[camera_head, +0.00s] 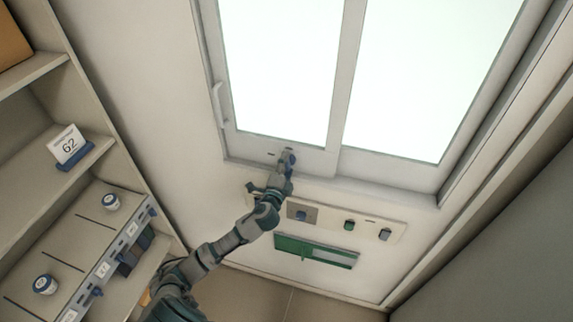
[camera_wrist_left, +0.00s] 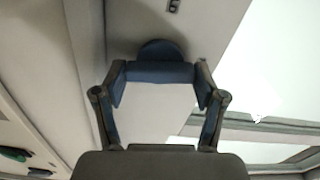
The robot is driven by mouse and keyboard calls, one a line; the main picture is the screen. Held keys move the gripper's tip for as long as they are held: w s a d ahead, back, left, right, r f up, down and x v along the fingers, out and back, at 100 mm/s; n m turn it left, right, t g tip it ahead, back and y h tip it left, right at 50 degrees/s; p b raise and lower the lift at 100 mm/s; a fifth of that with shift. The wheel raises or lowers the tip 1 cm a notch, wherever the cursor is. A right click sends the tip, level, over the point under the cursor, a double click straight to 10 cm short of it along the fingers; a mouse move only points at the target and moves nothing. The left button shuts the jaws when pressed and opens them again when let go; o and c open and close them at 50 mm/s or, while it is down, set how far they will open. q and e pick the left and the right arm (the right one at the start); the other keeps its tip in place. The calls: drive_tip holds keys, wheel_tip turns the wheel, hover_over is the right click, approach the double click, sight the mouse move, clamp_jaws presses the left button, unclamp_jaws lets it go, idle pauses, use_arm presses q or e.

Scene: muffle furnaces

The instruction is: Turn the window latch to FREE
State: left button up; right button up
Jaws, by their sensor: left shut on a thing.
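The window latch (camera_head: 290,156) is a small blue knob on the lower frame of the window, mostly hidden behind my left gripper (camera_head: 286,165) in the head view. In the left wrist view the latch (camera_wrist_left: 160,71) shows as a blue bar with a rounded blue part behind it. The bar lies between the two fingers of my left gripper, which is shut on it. A small dark mark (camera_wrist_left: 173,5) is on the frame beyond the latch, too small to read. My right gripper is not in view.
The bright sliding window (camera_head: 285,70) has a pale vertical handle (camera_head: 219,104) at left. Below it, a control panel (camera_head: 319,223) carries knobs, above a green-and-grey slot (camera_head: 316,251). Shelves with jars and a "62" sign (camera_head: 69,144) stand at left.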

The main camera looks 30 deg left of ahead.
use_arm(q)
drive_tip(key=shift+f+m, duration=0.25)
drive_tip(key=shift+m, duration=0.65)
drive_tip(key=shift+f, duration=0.1)
drive_tip(key=o, duration=1.1)
drive_tip(key=shift+o, duration=0.2)
drive_tip(key=shift+r, duration=0.2)
drive_tip(key=v, duration=1.2)
drive_tip(key=shift+a+f, duration=0.15)
